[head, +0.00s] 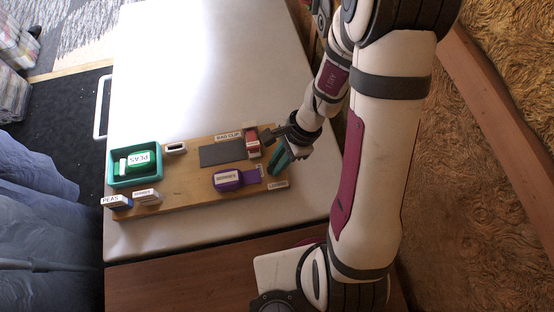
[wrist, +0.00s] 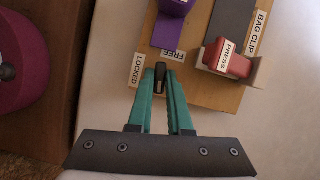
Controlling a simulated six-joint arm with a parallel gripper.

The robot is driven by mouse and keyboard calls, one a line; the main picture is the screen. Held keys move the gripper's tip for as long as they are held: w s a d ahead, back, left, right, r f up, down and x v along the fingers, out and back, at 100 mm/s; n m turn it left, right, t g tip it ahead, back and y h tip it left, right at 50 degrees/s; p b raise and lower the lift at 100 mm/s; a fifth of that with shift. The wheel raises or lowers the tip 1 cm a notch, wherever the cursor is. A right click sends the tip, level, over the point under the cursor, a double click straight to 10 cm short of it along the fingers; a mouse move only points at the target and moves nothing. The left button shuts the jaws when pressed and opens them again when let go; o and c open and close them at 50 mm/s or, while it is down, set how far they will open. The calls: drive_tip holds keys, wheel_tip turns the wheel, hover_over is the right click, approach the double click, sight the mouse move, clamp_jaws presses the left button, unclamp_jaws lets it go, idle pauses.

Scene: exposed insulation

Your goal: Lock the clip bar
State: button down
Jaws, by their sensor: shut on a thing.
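My gripper (wrist: 160,72) has teal fingers shut on a small black knob (wrist: 159,78), which looks like the clip bar's handle, at the edge of the wooden board. The label LOCKED (wrist: 138,69) is left of the knob and the label FREE (wrist: 173,55) is just beyond it. The red block marked PRESS (wrist: 229,58) stands right of the fingers, apart from them. In the head view my gripper (head: 275,170) is at the board's right end, beside the purple piece (head: 228,180); the fingers hide the knob there. How the knob joins the bar cannot be seen.
The wooden board (head: 190,196) lies on a pale table (head: 190,80). Table behind the board is clear.

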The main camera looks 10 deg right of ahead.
drive_tip(key=shift+m+t, duration=0.4)
drive_tip(key=shift+m, duration=0.5)
drive_tip(key=c, duration=0.8)
unclamp_jaws()
drive_tip(key=shift+c, duration=0.2)
drive_tip(key=v, duration=1.5)
drive_tip(key=shift+d+r, duration=0.25)
drive_tip(key=shift+r, duration=0.1)
drive_tip(key=shift+s, duration=0.15)
